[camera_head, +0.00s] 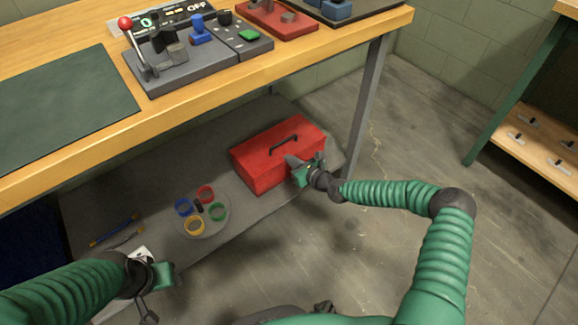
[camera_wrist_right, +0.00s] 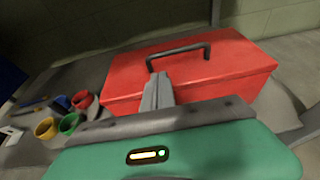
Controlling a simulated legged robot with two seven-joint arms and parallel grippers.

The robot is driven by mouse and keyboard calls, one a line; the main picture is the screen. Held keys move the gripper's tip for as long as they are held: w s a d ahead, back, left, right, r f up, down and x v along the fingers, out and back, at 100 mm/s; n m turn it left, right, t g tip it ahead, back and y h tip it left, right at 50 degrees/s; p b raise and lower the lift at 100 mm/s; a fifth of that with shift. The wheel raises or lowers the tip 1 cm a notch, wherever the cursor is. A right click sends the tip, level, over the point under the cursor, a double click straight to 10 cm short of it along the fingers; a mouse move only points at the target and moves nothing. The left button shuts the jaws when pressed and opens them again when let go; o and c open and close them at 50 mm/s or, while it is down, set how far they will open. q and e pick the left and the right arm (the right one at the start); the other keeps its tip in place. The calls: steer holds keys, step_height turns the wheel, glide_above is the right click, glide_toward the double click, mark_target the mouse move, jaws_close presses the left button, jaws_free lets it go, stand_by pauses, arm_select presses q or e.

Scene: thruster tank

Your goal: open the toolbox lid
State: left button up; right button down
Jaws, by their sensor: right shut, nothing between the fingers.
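The red toolbox (camera_head: 262,174) sits on the grey lower shelf under the workbench, its lid down and its dark handle on top. It also fills the upper middle of the right wrist view (camera_wrist_right: 230,65). My right gripper (camera_head: 293,162) is at the front right side of the toolbox, its fingers close against the front near the lid edge. In the right wrist view the fingers (camera_wrist_right: 157,92) are together and empty, in front of the box; whether they touch it I cannot tell. My left gripper (camera_head: 158,285) is low at the left, away from the toolbox, and its finger opening is unclear.
A round tray (camera_head: 203,221) with several coloured rings lies left of the toolbox. Screwdriver-like tools (camera_head: 115,230) lie further left. The wooden bench top (camera_head: 200,107) is above, and a grey bench leg (camera_head: 369,100) stands right of the toolbox.

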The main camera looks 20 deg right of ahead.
mark_target(280, 158)
steer(key=b+x, duration=0.2)
steer(key=x, duration=0.3)
steer(key=shift+a+f, duration=0.2)
steer(key=shift+a, duration=0.05)
steer(key=shift+w+a+b, duration=0.2)
steer(key=shift+w+b, duration=0.1)
steer(key=shift+w, duration=0.15)
arm_select(q)
steer(key=x, duration=0.3)
steer(key=shift+s+a+f, duration=0.1)
steer(key=shift+s+f, duration=0.25)
arm_select(e)
steer(key=shift+d, duration=0.1)
